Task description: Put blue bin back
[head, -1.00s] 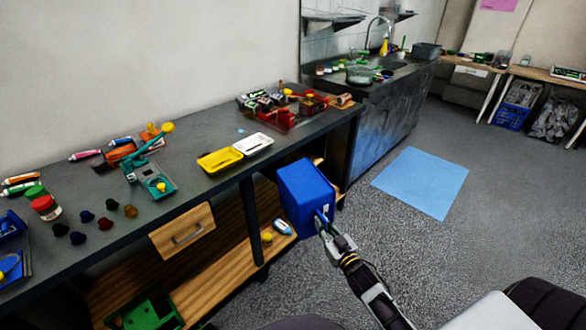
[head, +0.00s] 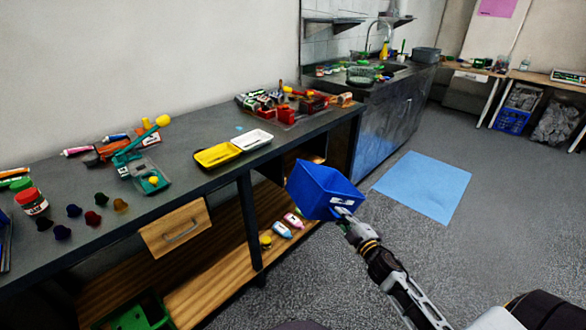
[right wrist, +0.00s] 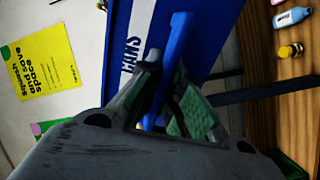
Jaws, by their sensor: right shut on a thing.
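The blue bin (head: 318,190) is held in the air in front of the workbench's right part, tilted so that its open top shows in the head view. My right gripper (head: 341,212) is shut on the bin at its near right side. The bin's inside is only partly visible and no contents show. My left gripper is out of view.
The workbench (head: 215,185) carries yellow and white trays, tools and caps. Its wooden lower shelf (head: 222,275), left of the bin, holds small bottles (head: 282,230) and a green crate (head: 140,315). A flat light-blue floor square (head: 425,187) and open grey floor lie to the right.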

